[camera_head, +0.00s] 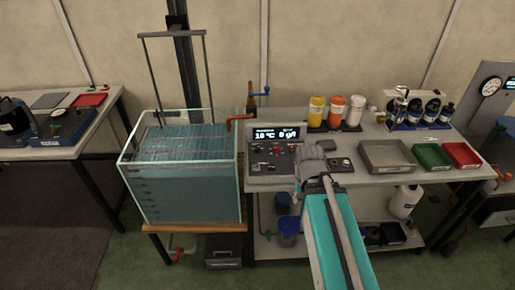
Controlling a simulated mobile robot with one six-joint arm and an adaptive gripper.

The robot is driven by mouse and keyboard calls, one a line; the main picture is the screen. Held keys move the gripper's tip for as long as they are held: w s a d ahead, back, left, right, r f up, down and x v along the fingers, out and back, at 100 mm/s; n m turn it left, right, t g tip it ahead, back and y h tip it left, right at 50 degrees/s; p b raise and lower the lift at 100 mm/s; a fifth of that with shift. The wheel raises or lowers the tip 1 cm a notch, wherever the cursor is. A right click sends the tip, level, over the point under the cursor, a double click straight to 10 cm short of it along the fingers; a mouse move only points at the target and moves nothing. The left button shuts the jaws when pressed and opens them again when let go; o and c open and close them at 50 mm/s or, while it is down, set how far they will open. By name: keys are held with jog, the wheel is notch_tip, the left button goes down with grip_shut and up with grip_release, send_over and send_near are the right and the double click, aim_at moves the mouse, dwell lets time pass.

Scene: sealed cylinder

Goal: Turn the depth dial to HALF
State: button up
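The control panel (268,158) is a dark grey box at the left end of the middle bench. Its lit display (277,134) reads about "10 °C 0 g/l". Small red and dark controls show on its face below the display. The dial labels are too small to read, so I cannot tell which control is the depth dial or where it points. My gripper (311,160) is at the right part of the panel, at the end of my teal arm. My arm's grey end covers that part of the panel, and the fingers cannot be made out.
A glass tank (185,190) of bluish water with a lifting frame (174,35) stands left of the panel. Yellow, orange and white bottles (337,112) stand behind on the bench. Grey (386,157), green (432,157) and red (462,155) trays lie to the right.

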jog(key=o, duration=0.4)
jog(key=shift+w+r, duration=0.1)
jog(key=shift+w, duration=0.15)
jog(key=shift+o, duration=0.3)
jog(key=w+a+r+m+p, duration=0.3)
jog(key=w, duration=0.5)
jog(key=w+a+r+m+p, duration=0.2)
jog(key=w+a+r+p, duration=0.1)
jog(key=w, duration=0.6)
jog(key=shift+m, duration=0.4)
notch_tip(320, 180, up, 4)
jog(key=m+p, duration=0.4)
jog(key=m, duration=0.1)
send_over(258, 148)
jog(key=shift+w+a+f, duration=0.1)
jog(key=shift+w, duration=0.05)
jog(key=shift+f, duration=0.15)
notch_tip(258, 148, down, 14)
jog(key=b, duration=1.3)
jog(key=shift+r+b, duration=0.25)
jog(key=shift+b, duration=0.1)
